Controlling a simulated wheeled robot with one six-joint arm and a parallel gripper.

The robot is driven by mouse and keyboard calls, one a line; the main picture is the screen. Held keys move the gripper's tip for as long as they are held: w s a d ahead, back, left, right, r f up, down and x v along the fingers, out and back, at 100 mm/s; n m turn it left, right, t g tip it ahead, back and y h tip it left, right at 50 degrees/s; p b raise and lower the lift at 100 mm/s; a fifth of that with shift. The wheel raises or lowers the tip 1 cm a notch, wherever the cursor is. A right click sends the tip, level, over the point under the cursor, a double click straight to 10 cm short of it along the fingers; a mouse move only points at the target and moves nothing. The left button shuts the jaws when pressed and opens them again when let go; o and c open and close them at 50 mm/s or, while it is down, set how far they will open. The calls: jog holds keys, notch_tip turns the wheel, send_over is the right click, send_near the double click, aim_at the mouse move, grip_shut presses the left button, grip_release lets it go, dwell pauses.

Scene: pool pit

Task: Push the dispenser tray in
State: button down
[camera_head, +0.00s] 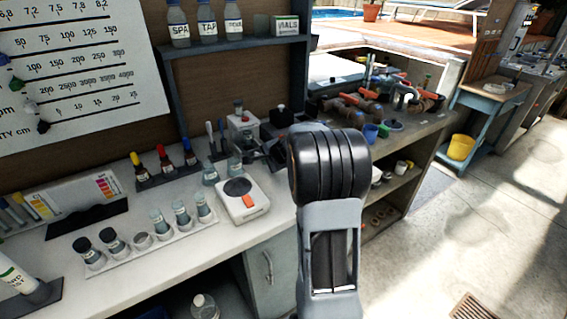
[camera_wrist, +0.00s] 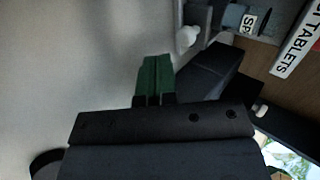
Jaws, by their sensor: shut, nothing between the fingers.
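In the wrist view my gripper (camera_wrist: 155,60) shows two green fingers close together, shut and empty, over the pale bench top. A dark block-like part (camera_wrist: 208,68), possibly the dispenser or its tray, lies just right of the fingers. I cannot tell whether they touch it. In the head view a dark boxy unit (camera_head: 277,143) stands at the back of the bench and may be the dispenser. My arm hides part of it, and my gripper does not show there. I cannot make out how far the tray sticks out.
A white meter (camera_head: 241,199) and a row of vials (camera_head: 143,240) stand on the bench (camera_head: 200,262). Dropper bottles (camera_head: 165,158) are behind them. A shelf (camera_head: 238,44) with labelled bottles is above. A box marked TABLETS (camera_wrist: 299,42) shows in the wrist view.

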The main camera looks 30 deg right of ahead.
jog(key=p+v, duration=0.1)
jog(key=v, duration=1)
jog(key=s+a+n, duration=0.2)
jog(key=a, duration=0.2)
jog(key=s+a+r+n+g+y+p, duration=0.1)
jog(key=a+n, duration=0.2)
jog(key=a, duration=0.1)
jog(key=s+a+n+g+p, duration=0.1)
jog(key=s+a+n, duration=0.1)
jog(key=a, duration=0.2)
jog(key=shift+s+a+r+n+y, duration=0.2)
jog(key=shift+s+a+n+y, duration=0.1)
jog(key=shift+s+a, duration=0.1)
jog(key=s+a+n+g+h+p, duration=0.1)
jog(key=s+a+n+g, duration=0.1)
jog(key=s+n, duration=0.3)
jog(key=s+a+n+g+h+p, duration=0.1)
jog(key=s+a+n, duration=0.4)
jog(key=s, duration=0.3)
jog(key=shift+a+f+g, duration=0.2)
jog(key=shift+f+g, duration=0.2)
jog(key=shift+f, duration=0.1)
